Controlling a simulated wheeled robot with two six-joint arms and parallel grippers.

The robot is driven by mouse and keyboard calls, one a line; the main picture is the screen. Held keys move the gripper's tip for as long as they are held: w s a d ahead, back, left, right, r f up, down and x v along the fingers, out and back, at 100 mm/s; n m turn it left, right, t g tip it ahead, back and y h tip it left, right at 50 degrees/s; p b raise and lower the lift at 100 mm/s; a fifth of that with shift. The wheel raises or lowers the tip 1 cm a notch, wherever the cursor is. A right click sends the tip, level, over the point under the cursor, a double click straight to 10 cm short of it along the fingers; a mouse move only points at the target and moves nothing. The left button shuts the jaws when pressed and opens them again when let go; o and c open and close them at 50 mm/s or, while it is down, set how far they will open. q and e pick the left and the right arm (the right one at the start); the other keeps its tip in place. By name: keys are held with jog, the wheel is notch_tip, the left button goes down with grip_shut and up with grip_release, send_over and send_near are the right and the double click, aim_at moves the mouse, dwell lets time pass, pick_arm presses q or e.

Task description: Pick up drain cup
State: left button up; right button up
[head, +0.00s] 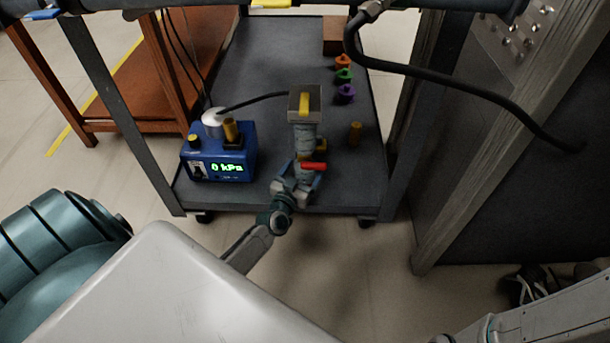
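A grey upright cylinder (306,137) with a square metal top and a yellow bar stands near the front of the dark cart. A red handle (314,166) sticks out low on its right side. My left gripper (298,177) is at the lower end of this cylinder, its fingers spread to either side of it. Whether they touch anything is too small to tell. I cannot pick out the drain cup for certain; the lower end of the cylinder is partly hidden by my gripper. My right gripper is out of view.
A blue box (218,165) reading 0 kPa stands left of the cylinder, with a dark hose nearby. A wooden frame (450,170) rises at right.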

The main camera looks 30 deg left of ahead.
pick_arm(q)
jog(key=shift+w, duration=0.15)
jog(key=c, duration=1.2)
jog(key=shift+r, duration=0.2)
